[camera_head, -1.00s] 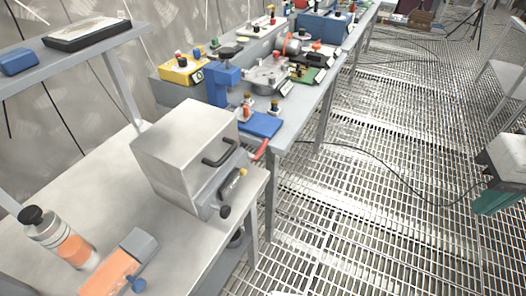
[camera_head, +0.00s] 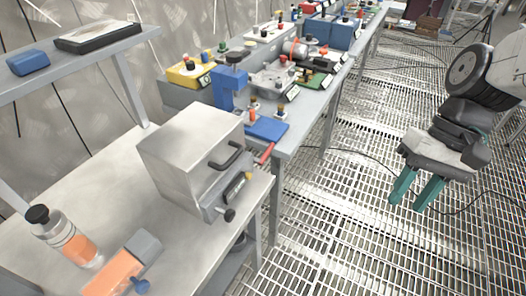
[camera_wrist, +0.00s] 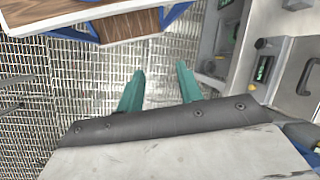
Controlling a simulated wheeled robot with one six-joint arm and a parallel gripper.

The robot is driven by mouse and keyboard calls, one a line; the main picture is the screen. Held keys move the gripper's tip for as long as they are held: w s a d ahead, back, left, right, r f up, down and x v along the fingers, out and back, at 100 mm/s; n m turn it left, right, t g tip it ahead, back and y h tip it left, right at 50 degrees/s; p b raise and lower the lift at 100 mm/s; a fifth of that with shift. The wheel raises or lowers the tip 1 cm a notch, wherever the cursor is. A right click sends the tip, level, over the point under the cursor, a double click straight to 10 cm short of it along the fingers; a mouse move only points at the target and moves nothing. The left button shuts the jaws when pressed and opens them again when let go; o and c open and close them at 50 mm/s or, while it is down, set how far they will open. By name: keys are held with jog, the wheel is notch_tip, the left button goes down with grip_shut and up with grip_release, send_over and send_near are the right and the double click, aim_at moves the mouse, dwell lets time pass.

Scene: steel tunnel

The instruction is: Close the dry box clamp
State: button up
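The dry box (camera_head: 185,150) is a grey metal box on the near table, with a black handle (camera_head: 228,160) on its front. A clamp lever with a red grip (camera_head: 265,153) sticks out at the box's right side, pointing up and outward. My gripper (camera_head: 405,203) is open and empty, its teal fingers apart above the grated floor, well to the right of the box. In the wrist view my gripper (camera_wrist: 160,72) points at grating, and a grey box front with a black handle (camera_wrist: 307,78) shows at the right edge. I cannot make out the red grip there.
An orange-labelled bottle (camera_head: 65,240) and an orange-and-grey device (camera_head: 122,265) stand on the near table. A long bench (camera_head: 305,128) with a blue vise (camera_head: 230,88) and several instruments runs behind the box.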

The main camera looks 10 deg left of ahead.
jog(key=w+a+f+g+y, duration=0.1)
jog(key=w+a+f+y, duration=0.25)
jog(key=a, duration=0.25)
jog(key=w+a+f+g+y, duration=0.2)
jog(key=w+a+f, duration=0.3)
jog(key=a, duration=0.1)
jog(key=t+y, duration=0.6)
jog(key=y, duration=0.1)
send_near(271, 150)
jog(key=x, duration=0.5)
jog(key=shift+a+f+n+g, duration=0.2)
jog(key=shift+a+n+g, duration=0.15)
jog(key=shift+n, duration=0.25)
jog(key=x, duration=0.7)
jog(key=shift+w, duration=0.15)
grip_shut()
